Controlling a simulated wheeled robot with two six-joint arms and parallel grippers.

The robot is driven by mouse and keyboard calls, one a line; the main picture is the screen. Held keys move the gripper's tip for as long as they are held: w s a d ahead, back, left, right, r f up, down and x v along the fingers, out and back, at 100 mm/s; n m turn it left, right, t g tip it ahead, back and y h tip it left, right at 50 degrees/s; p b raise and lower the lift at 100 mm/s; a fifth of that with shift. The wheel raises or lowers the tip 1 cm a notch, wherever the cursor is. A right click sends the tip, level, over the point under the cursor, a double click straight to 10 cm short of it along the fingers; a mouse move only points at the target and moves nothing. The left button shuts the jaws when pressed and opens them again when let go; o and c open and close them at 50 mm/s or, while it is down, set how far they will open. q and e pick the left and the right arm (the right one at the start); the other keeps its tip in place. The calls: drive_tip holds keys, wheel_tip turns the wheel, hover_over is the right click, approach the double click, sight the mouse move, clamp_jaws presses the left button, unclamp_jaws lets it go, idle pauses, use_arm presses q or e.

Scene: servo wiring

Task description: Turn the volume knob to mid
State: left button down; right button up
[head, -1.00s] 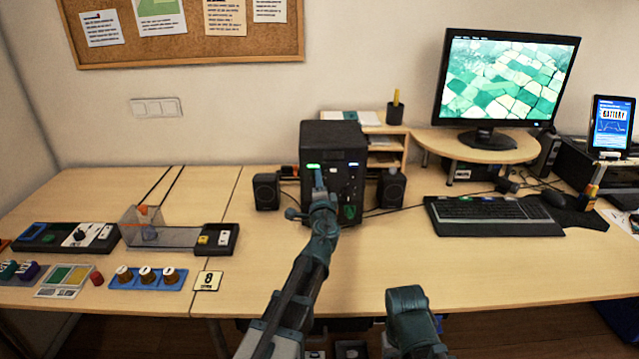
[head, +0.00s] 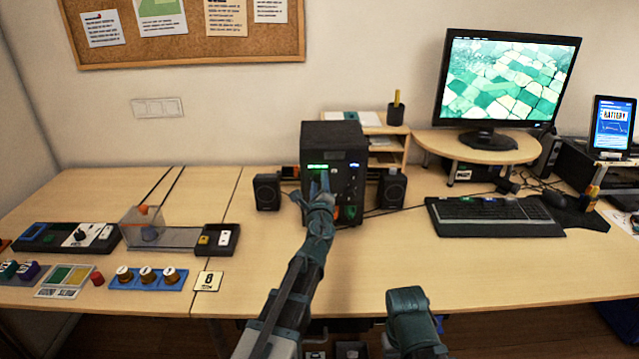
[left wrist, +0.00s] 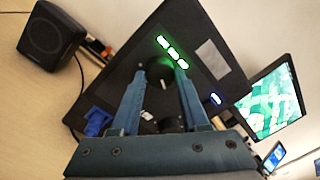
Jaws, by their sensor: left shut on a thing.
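The black box (head: 333,140) stands at the back middle of the desk with its control front facing me. My left gripper (head: 322,180) reaches up to that front. In the left wrist view, the left gripper (left wrist: 160,72) is shut on a dark round knob (left wrist: 157,71) below a row of green lights (left wrist: 173,52). Three green lights are lit. A lower dark knob with a white mark (left wrist: 147,116) sits partly behind the gripper.
Small speakers flank the box on the left (head: 267,191) and right (head: 391,189). A keyboard (head: 492,215) lies to the right, and a clear bin (head: 145,228) to the left. The desk in front of the box is mostly clear.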

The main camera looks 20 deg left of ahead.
use_arm(q)
drive_tip(key=shift+m, duration=0.5)
drive_tip(key=shift+c, duration=2)
unclamp_jaws()
